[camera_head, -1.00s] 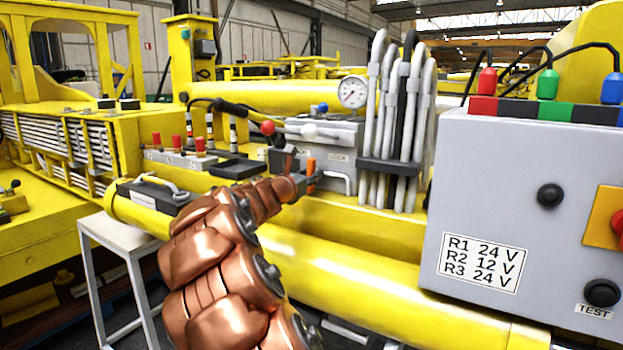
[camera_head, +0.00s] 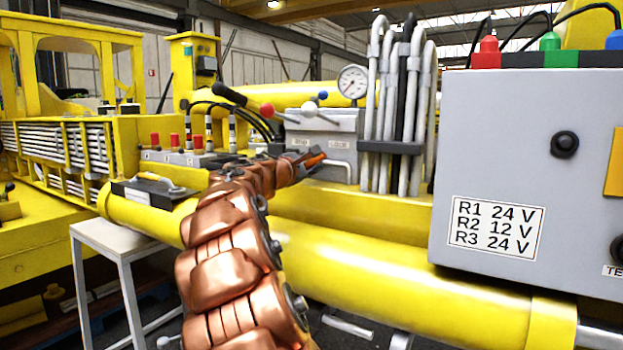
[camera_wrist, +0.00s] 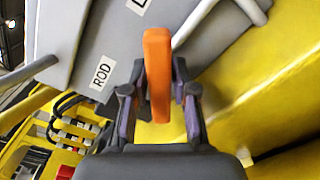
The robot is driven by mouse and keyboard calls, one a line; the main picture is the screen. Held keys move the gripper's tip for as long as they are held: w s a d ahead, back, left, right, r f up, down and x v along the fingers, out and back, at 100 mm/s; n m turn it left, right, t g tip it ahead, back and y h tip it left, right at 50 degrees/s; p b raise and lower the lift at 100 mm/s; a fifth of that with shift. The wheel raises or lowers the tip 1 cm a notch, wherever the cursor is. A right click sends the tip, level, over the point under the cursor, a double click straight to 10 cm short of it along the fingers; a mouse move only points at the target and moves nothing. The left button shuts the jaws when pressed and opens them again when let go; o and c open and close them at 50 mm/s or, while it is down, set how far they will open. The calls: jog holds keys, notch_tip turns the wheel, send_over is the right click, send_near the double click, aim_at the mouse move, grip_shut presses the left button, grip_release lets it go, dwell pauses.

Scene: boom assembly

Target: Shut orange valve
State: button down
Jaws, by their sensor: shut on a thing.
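The orange valve handle (camera_head: 312,159) is low on the front of the grey valve block (camera_head: 335,125), lying slanted close to level. In the wrist view the orange handle (camera_wrist: 158,75) stands between the two fingers of my gripper (camera_wrist: 160,100), with its far end extending past the fingertips. My gripper also shows in the head view (camera_head: 306,163), reaching the handle from the left, shut on it. The valve body behind the handle is hidden. A "ROD" label (camera_wrist: 102,76) is on the grey face beside it.
A grey control box (camera_head: 540,130) fills the right side. A yellow cylinder (camera_head: 400,265) runs below my arm. Levers with red and white knobs (camera_head: 267,110) rise above the block.

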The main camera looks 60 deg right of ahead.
jog(key=m+b, duration=0.1)
jog(key=b, duration=0.1)
jog(key=m+b, duration=0.2)
jog(key=shift+f+m, duration=0.3)
jog(key=shift+f, duration=0.1)
jog(key=m+b, duration=0.1)
jog(key=b, duration=0.1)
jog(key=m+b, duration=0.1)
jog(key=m, duration=0.1)
jog(key=shift+r+m+b, duration=0.2)
jog(key=shift+m+b, duration=0.1)
jog(key=shift+b, duration=0.05)
jog(key=c, duration=1)
grip_release()
jog(key=shift+r, duration=0.1)
jog(key=shift+c, duration=0.2)
jog(key=shift+a+r, duration=0.15)
jog(key=shift+a, duration=0.45)
jog(key=a, duration=1)
jog(key=shift+s+a, duration=0.25)
jog(key=shift+a, duration=0.15)
